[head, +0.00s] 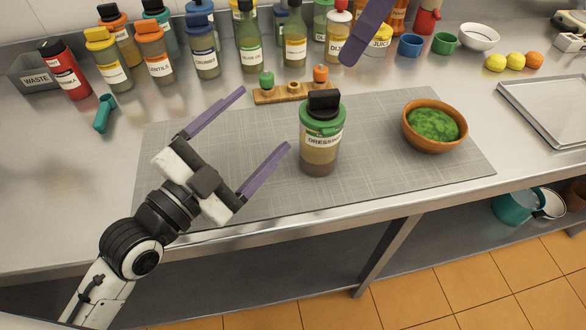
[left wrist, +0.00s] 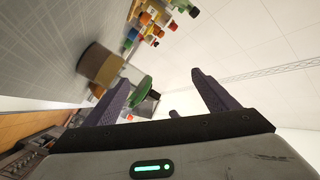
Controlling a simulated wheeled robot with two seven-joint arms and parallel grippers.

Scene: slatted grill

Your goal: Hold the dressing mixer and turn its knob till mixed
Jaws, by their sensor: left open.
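The dressing mixer (head: 320,157) stands upright on the grey mat (head: 240,190). It is a clear jar with brownish dressing, a green lid and a black knob (head: 323,102) on top. My left gripper (head: 265,117) is open and empty to the left of the mixer, its purple fingers spread and pointing toward it without touching. In the left wrist view the mixer (left wrist: 100,66) appears sideways, near the left finger. One purple finger of my right gripper (head: 368,30) hangs down at the top of the head view, above and behind the mixer; its other finger is hidden.
A bowl of greens (head: 434,124) sits right of the mixer. A wooden holder (head: 293,92) with small green and orange pieces lies behind it. Several labelled bottles line the back, with a waste bin (head: 36,76). A teal scoop (head: 104,113) lies left. The mat's front is clear.

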